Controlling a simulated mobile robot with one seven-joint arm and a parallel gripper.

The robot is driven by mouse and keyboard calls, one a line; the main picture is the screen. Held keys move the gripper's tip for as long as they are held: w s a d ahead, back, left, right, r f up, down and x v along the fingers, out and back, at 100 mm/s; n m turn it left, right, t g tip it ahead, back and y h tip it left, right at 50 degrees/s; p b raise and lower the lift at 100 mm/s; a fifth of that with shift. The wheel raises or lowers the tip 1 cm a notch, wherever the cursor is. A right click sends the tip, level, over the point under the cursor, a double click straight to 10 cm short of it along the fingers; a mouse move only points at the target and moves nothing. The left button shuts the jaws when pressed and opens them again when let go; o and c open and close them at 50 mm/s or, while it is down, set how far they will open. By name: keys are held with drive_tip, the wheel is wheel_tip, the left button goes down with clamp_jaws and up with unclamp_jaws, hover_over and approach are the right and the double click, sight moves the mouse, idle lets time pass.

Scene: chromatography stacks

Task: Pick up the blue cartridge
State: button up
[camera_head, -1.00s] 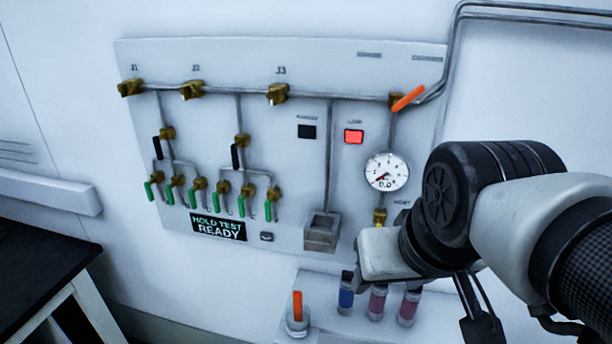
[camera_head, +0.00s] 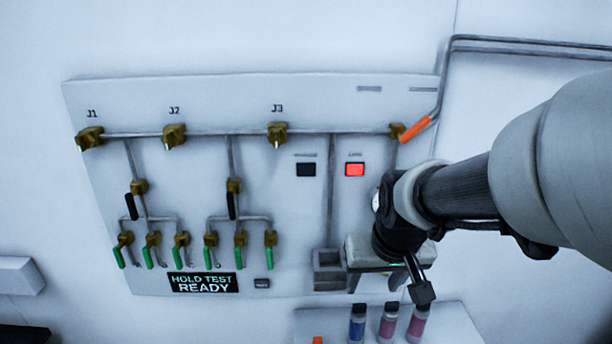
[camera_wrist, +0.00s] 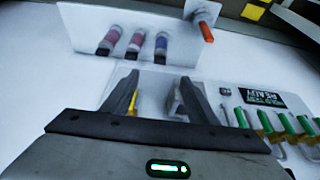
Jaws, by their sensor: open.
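The blue cartridge (camera_head: 357,322) stands on a white shelf (camera_head: 450,325) at the bottom of the head view, leftmost of three. Two pink-purple cartridges (camera_head: 388,321) (camera_head: 417,322) stand to its right. In the wrist view the blue cartridge (camera_wrist: 161,46) is rightmost of the row, dark cap toward me, with the pink-purple ones (camera_wrist: 136,41) (camera_wrist: 113,36) to its left. My gripper (camera_head: 376,281) is open and empty, above the cartridges in the head view. In the wrist view its fingers (camera_wrist: 156,90) are spread, apart from the blue cartridge. The head view cuts off the cartridges' lower parts.
The wall panel (camera_head: 285,230) carries brass valves, green levers and a small grey open box (camera_head: 328,270) beside my gripper. An orange-handled object (camera_wrist: 207,32) stands on the shelf near the blue cartridge. The gauge is mostly hidden by my arm.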

sight(360, 308)
drive_tip(key=b+x, duration=0.4)
drive_tip(key=x, duration=1.3)
drive_tip(key=shift+w+f, duration=0.1)
drive_tip(key=shift+f, duration=0.25)
drive_tip(key=shift+c, duration=0.3)
clamp_jaws()
